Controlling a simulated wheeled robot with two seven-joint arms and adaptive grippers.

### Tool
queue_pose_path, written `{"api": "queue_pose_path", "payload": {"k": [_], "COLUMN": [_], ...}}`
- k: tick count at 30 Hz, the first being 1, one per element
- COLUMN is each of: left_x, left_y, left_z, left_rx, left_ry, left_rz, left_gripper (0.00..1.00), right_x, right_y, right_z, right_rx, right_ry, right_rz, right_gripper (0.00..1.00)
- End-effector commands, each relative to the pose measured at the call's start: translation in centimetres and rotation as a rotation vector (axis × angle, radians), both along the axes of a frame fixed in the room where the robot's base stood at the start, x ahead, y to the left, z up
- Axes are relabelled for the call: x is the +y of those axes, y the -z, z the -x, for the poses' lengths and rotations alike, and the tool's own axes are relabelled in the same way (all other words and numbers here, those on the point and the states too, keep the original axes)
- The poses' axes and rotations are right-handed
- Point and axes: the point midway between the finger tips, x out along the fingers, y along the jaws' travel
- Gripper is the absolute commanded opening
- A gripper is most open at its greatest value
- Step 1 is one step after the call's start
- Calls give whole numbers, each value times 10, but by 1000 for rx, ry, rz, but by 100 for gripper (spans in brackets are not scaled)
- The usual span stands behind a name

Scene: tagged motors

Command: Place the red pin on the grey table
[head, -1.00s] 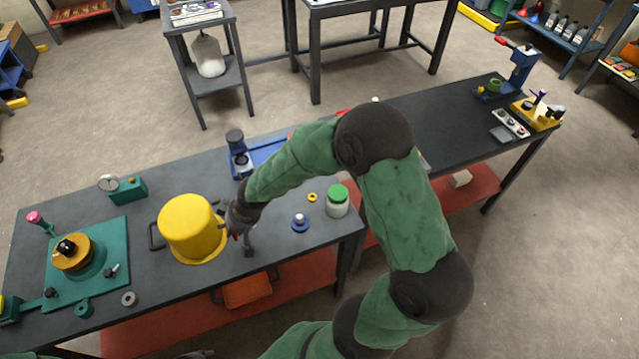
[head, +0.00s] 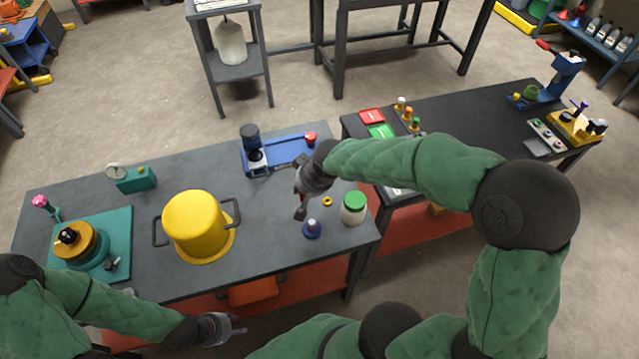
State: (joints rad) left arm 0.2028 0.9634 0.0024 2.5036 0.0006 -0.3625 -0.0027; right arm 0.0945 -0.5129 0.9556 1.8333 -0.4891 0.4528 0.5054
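I cannot pick out the red pin with certainty. A small red patch (head: 297,187) shows at my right gripper (head: 300,210), and I cannot tell whether it is a pin or part of the gripper. That gripper points down over the grey table (head: 265,215), between the yellow pot (head: 193,222) and the green-lidded jar (head: 354,208). Its fingers are too small and dark to read. My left gripper (head: 238,328) is in front of the table's near edge, its fingers apart and empty.
A blue fixture with a red knob (head: 310,138) stands behind my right gripper. A blue-based piece (head: 312,229) and a yellow ring (head: 327,202) lie nearby. A teal plate (head: 120,231) is at the left. A black table (head: 460,120) with red and green pads adjoins at right.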

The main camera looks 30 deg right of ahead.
Motion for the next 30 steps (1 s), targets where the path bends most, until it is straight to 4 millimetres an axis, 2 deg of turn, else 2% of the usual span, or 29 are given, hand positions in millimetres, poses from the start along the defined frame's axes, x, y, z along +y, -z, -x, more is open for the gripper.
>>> {"api": "queue_pose_path", "payload": {"k": [9, 15, 26, 30], "left_x": [0, 0, 0, 0], "left_y": [12, 22, 28, 36], "left_z": [0, 0, 0, 0], "left_rx": [0, 0, 0, 0], "left_ry": [0, 0, 0, 0], "left_rz": [0, 0, 0, 0], "left_gripper": [40, 40, 40, 40], "right_x": [-57, -77, -91, -93], "right_y": [34, 67, 88, 109], "right_z": [-40, -55, -65, -66], "right_rx": [2, 1, 1, 2], "right_ry": [5, 2, 0, -2], "right_rz": [-1, -1, 0, -1], "right_gripper": [0, 0, 0, 0]}}
